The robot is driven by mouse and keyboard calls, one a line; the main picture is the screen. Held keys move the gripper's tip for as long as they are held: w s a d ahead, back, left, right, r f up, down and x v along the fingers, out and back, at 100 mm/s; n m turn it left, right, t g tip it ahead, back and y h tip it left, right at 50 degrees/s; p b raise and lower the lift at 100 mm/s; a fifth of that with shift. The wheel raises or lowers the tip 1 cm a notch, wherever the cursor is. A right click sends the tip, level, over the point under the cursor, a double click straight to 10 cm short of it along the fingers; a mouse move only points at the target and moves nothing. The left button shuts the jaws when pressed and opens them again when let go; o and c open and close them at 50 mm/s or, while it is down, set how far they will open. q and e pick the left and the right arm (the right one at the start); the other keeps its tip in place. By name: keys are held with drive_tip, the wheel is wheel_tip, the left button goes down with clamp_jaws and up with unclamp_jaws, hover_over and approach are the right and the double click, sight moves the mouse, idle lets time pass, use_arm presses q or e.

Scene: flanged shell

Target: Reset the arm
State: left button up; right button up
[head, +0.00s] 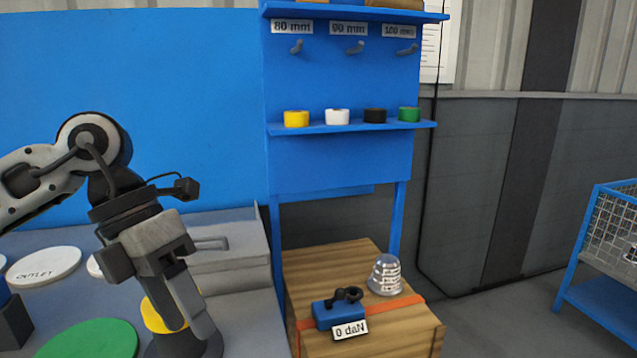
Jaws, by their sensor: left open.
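My left arm comes in from the left in the head view. Its gripper (192,328) points down over the right part of the grey bench (240,312), with its fingers apart. A yellow round part (153,315) above a dark round base (160,346) sits behind and beside the fingers. Nothing shows clearly between the fingers, and I cannot tell whether they touch the part. My right gripper is not in view.
A green disc (90,341) and a white disc marked OUTLET (44,266) lie on the bench. A grey box (228,262) stands behind the gripper. A wooden crate (420,328) bears a blue tool (325,315) and a clear ribbed cup (385,276). A blue rack (340,165) rises behind.

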use_arm(q)
drive_tip(key=s+d+r+n+g+h, duration=0.1)
drive_tip(key=s+d+n+h, duration=0.1)
drive_tip(key=d+h, duration=0.6)
drive_tip(key=s+d+n+g+h, duration=0.2)
drive_tip(key=d+n+h, duration=0.1)
drive_tip(key=d+h, duration=0.5)
drive_tip(key=w+a+f+n+t+y, duration=0.45)
drive_tip(key=f+n+t, duration=0.25)
drive_tip(key=n+t, duration=0.55)
drive_tip(key=w+a+f+n+t+y, duration=0.35)
drive_tip(key=f+n+t+y, duration=0.4)
drive_tip(key=n, duration=0.85)
drive_tip(key=s+a+f+n+g+y, duration=0.2)
drive_tip(key=s+f, duration=0.4)
drive_tip(key=f, duration=0.4)
drive_tip(key=s+a+f+n+g+y, duration=0.2)
drive_tip(key=s+a+f+n, duration=0.3)
drive_tip(key=f, duration=0.4)
drive_tip(key=shift+s+f+y, duration=0.35)
drive_tip(key=shift+s+y, duration=0.35)
drive_tip(key=shift+s, duration=0.05)
